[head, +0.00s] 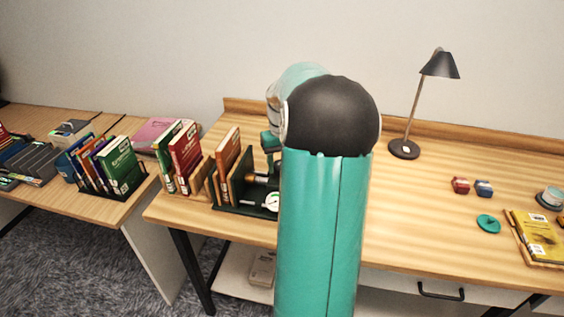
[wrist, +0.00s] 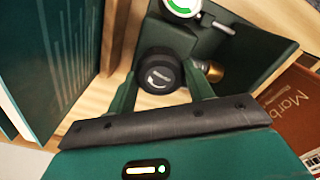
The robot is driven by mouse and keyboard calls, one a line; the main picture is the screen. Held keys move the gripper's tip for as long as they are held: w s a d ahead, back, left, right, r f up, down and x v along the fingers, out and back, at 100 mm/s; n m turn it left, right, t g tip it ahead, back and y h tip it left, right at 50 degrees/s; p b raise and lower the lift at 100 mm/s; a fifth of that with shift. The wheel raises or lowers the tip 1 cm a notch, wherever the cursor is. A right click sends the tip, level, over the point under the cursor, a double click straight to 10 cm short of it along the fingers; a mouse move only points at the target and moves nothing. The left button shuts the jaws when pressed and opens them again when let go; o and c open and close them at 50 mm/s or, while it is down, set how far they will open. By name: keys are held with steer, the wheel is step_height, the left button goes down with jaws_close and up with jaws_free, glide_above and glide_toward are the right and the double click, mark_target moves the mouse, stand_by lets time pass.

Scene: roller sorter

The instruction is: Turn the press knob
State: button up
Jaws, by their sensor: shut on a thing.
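The press (head: 236,208) is a dark green frame with a white round gauge (head: 273,200), standing on the desk beside upright books in the head view. In the wrist view its green body (wrist: 252,42) shows, with the gauge (wrist: 182,6) at the top edge. The press knob (wrist: 158,73) is black and round, with a pale curved mark on its face. My gripper (wrist: 163,85) has a green finger on each side of the knob and is shut on it. In the head view my arm hides the knob and most of my gripper.
Red and brown books (head: 184,152) stand left of the press; a brown book (wrist: 297,105) is close on the right in the wrist view. A black lamp (head: 404,149) stands at the back. The desk right of my arm is mostly clear, with small objects farther right.

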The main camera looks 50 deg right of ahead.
stand_by(0.3)
steer(key=o, duration=1)
steer(key=shift+c, duration=0.2)
steer(key=shift+r, duration=0.1)
step_height(320, 180, up, 14)
steer(key=shift+f, duration=0.2)
